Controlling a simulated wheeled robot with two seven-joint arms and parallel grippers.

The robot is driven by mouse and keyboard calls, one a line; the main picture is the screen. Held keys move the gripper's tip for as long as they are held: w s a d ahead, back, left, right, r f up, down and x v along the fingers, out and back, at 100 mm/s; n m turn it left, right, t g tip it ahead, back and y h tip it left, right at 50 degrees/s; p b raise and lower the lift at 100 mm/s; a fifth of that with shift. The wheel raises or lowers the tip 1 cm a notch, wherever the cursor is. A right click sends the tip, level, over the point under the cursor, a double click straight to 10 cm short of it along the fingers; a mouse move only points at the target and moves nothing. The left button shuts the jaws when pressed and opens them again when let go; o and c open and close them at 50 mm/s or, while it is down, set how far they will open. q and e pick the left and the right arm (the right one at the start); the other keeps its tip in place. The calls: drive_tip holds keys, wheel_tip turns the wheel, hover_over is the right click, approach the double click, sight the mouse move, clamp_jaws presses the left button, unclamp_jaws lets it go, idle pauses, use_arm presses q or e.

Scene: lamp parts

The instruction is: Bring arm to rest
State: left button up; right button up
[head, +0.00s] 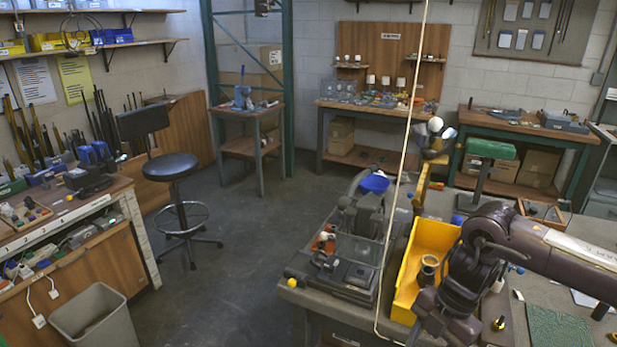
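My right arm (560,255) comes in from the right, bends above the workbench, and reaches down at the right side of a yellow bin (408,292). Its dark lower end, with the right gripper (432,325), is near the bin's front right corner. The fingers do not show clearly, so I cannot tell whether they hold anything. A small dark cup-like part (428,267) is at the bin's right side, partly covered by the arm. A blue bowl-shaped piece (374,183) sits toward the bench's far end. My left gripper is not in view.
A thin pale cord (394,190) hangs down in front of the bench. A green mat (557,327) lies at the right. A stool (170,167) and a waste bin (100,318) stand left; the floor between is clear.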

drive_tip(key=w+a+f+m+t+y, duration=0.2)
drive_tip(key=w+a+f+y, duration=0.1)
drive_tip(key=w+a+f, duration=0.3)
drive_tip(key=w+a+f+m+t+y, duration=0.2)
drive_tip(key=w+a+f+y, duration=0.15)
drive_tip(key=a+f, duration=0.45)
wheel_tip(320, 180, down, 13)
drive_tip(key=m+t+h, duration=0.1)
drive_tip(key=m+t, duration=0.2)
drive_tip(key=m, duration=0.4)
drive_tip(key=s+d+f+m+h, duration=0.2)
drive_tip(key=s+d+f+m, duration=0.15)
drive_tip(key=s+f, duration=0.5)
drive_tip(key=s+d+f+m+h, duration=0.3)
drive_tip(key=s+d+f, duration=0.3)
drive_tip(key=f, duration=0.4)
drive_tip(key=s+d+f+m+g+h, duration=0.1)
drive_tip(key=s+d+f, duration=0.1)
drive_tip(key=s, duration=0.8)
drive_tip(key=s+d+f+m+g+h, duration=0.1)
drive_tip(key=s+f, duration=0.3)
drive_tip(key=s, duration=0.6)
drive_tip(key=s+d+f+m+g+h, duration=0.1)
drive_tip(key=s+d+f+m+g, duration=0.1)
drive_tip(key=s, duration=0.9)
wheel_tip(320, 180, down, 2)
drive_tip(key=shift+d+m+g+b, duration=0.3)
drive_tip(key=shift+d+m+b, duration=0.05)
drive_tip(key=shift+d+m, duration=0.2)
